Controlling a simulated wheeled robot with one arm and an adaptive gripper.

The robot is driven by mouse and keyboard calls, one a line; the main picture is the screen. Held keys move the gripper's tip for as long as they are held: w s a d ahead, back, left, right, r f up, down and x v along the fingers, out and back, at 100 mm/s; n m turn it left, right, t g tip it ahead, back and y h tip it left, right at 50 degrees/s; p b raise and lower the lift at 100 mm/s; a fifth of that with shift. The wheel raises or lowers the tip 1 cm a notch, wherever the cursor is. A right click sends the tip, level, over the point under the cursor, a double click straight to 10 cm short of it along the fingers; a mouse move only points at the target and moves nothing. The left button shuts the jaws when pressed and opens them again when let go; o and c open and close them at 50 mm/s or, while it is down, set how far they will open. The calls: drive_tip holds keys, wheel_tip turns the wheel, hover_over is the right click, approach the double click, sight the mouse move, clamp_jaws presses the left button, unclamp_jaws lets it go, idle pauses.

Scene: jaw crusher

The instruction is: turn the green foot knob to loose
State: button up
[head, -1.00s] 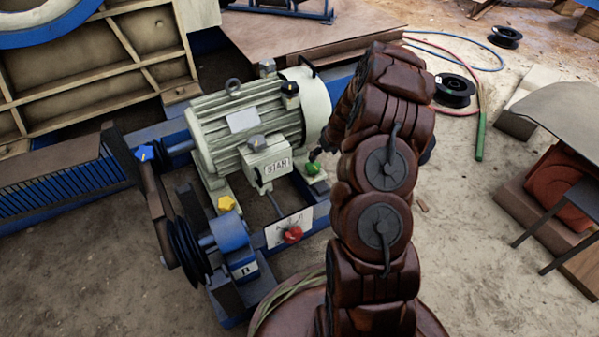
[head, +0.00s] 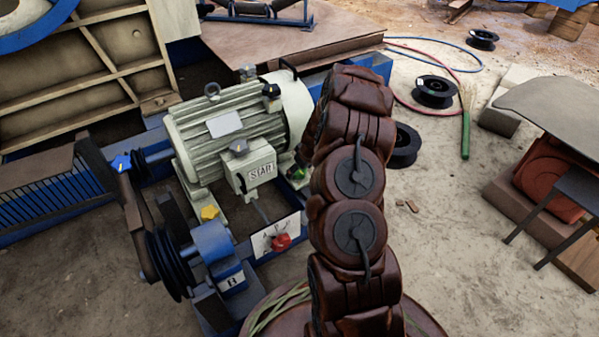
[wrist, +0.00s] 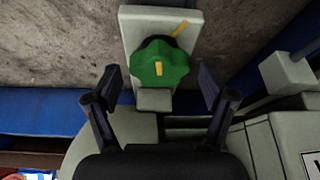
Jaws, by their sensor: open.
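The green foot knob (wrist: 161,66) sits on a pale motor foot (wrist: 133,22) in the wrist view. A yellow mark shows on the knob and a yellow line on the foot beyond it, up and to the right of the knob's mark. In the head view the green knob (head: 296,172) is small and partly hidden beside my arm, at the near right foot of the motor (head: 235,130). My gripper (wrist: 157,88) is open, with one finger on each side of the knob's near part. No contact with the knob is visible. My arm hides most of the gripper in the head view.
A yellow knob (head: 210,213) sits on another motor foot. A red knob (head: 281,241) is on a lettered white plate (head: 272,236) near my arm. A grey box marked STAR (head: 255,170) is on the motor's side. Blue frame rails (wrist: 50,112) run beside the foot.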

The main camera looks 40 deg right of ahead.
drive_tip(key=shift+c, duration=0.3)
drive_tip(key=c, duration=1.1)
drive_tip(key=shift+w+n, duration=0.1)
drive_tip(key=shift+n, duration=0.2)
drive_tip(key=n+y, duration=0.1)
drive_tip(key=n, duration=0.1)
drive_tip(key=shift+d+n, duration=0.1)
drive_tip(key=shift+n, duration=0.3)
drive_tip(key=n+g+y, duration=0.1)
drive_tip(key=n, duration=0.2)
drive_tip(key=shift+d+n, duration=0.15)
drive_tip(key=shift+n, duration=0.15)
drive_tip(key=n+g+y, duration=0.1)
drive_tip(key=n, duration=0.2)
drive_tip(key=shift+w+n+g+y, duration=0.15)
drive_tip(key=shift+n+g+y, duration=0.35)
drive_tip(key=shift+n, duration=1.3)
